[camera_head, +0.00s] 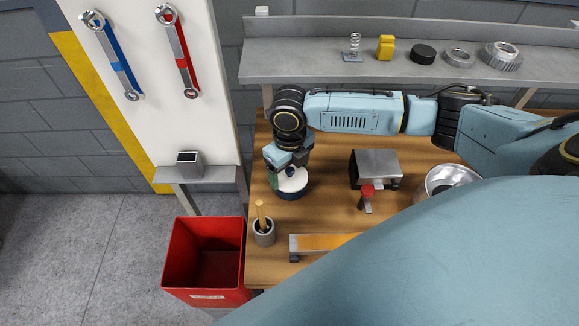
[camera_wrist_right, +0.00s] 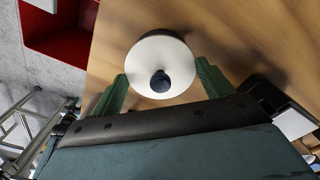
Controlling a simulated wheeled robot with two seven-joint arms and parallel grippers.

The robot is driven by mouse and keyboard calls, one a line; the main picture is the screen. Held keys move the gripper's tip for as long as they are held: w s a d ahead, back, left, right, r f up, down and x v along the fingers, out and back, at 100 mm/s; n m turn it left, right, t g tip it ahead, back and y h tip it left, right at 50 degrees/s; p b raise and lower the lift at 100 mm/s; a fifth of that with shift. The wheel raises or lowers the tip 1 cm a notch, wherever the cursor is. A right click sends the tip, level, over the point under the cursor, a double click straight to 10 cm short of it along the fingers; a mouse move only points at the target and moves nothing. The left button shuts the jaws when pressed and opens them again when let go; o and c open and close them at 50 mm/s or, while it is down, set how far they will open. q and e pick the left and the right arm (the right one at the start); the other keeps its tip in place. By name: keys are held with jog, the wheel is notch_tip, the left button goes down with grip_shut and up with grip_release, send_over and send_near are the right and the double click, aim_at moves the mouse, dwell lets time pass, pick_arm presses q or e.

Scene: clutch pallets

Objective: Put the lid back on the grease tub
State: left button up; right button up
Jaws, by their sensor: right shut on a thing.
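The lid is a round white disc with a dark knob (camera_wrist_right: 150,50). It fills the space between the two green fingers of my right gripper (camera_wrist_right: 160,80), which is shut on its rim. In the head view my right gripper (camera_head: 291,167) is at the back left of the workbench, with the white lid (camera_head: 292,179) below it. The dark blue grease tub (camera_head: 292,195) stands directly under the lid. I cannot tell whether the lid touches the tub's rim or hangs just above it. My left gripper is out of view.
A grey cup with a wooden handle (camera_head: 264,234) stands in front of the tub. A metal box (camera_head: 376,167), a red-knobbed part (camera_head: 367,190) and a metal bowl (camera_head: 447,178) are to the right. A red bin (camera_head: 204,262) stands left of the wooden bench (camera_head: 325,215).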

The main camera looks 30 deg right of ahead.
jog(key=o, duration=0.9)
